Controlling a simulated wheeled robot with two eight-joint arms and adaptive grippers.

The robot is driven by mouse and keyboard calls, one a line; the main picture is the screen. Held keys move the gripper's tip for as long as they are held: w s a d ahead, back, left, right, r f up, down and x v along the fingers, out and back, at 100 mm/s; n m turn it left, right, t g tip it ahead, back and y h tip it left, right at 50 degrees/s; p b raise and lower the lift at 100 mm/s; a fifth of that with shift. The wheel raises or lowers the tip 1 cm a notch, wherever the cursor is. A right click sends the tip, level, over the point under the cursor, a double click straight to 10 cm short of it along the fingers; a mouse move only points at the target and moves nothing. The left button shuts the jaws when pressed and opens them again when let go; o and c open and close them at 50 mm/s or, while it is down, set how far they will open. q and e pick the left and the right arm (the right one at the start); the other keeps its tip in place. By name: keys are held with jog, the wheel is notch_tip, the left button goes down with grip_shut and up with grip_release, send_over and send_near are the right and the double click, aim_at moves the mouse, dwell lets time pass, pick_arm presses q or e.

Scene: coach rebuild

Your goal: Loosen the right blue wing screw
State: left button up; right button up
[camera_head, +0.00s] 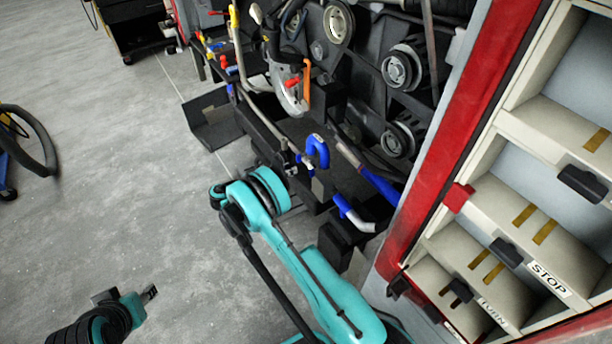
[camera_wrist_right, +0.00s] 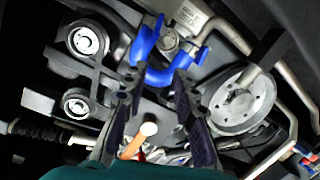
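I cannot make out a blue wing screw for certain in either view. My right gripper (camera_wrist_right: 157,88) is open in the right wrist view, its two dark fingers spread below a bent blue hose (camera_wrist_right: 160,74). I see nothing gripped between them; an orange-tipped rod (camera_wrist_right: 140,138) shows in the gap, its depth unclear. In the head view the right arm reaches up to the engine bay, and its fingers are hard to make out. Small blue parts (camera_wrist_right: 305,155) show at the right edge of the wrist view. My left gripper (camera_head: 148,294) is low at the left, away from the engine.
Pulleys (camera_head: 402,66) and a blue pipe (camera_head: 378,184) crowd the engine bay. A red door frame (camera_head: 440,150) and cream compartments (camera_head: 530,220) stand close on the right. A black open tray (camera_head: 210,120) juts out at the left. The grey floor (camera_head: 110,180) at left is mostly clear.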

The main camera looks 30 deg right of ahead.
jog(key=m+h, duration=0.2)
send_near(310, 174)
jog(key=w, duration=0.1)
jog(key=d+g, duration=0.1)
jog(key=d, duration=0.3)
jog(key=d+b, duration=0.1)
jog(key=d, duration=0.2)
jog(key=shift+w+d+f+b, duration=0.1)
jog(key=shift+w+f+b, duration=0.1)
jog(key=shift+b, duration=0.1)
jog(key=shift+d+r, duration=0.1)
jog(key=shift+d, duration=0.5)
grip_shut()
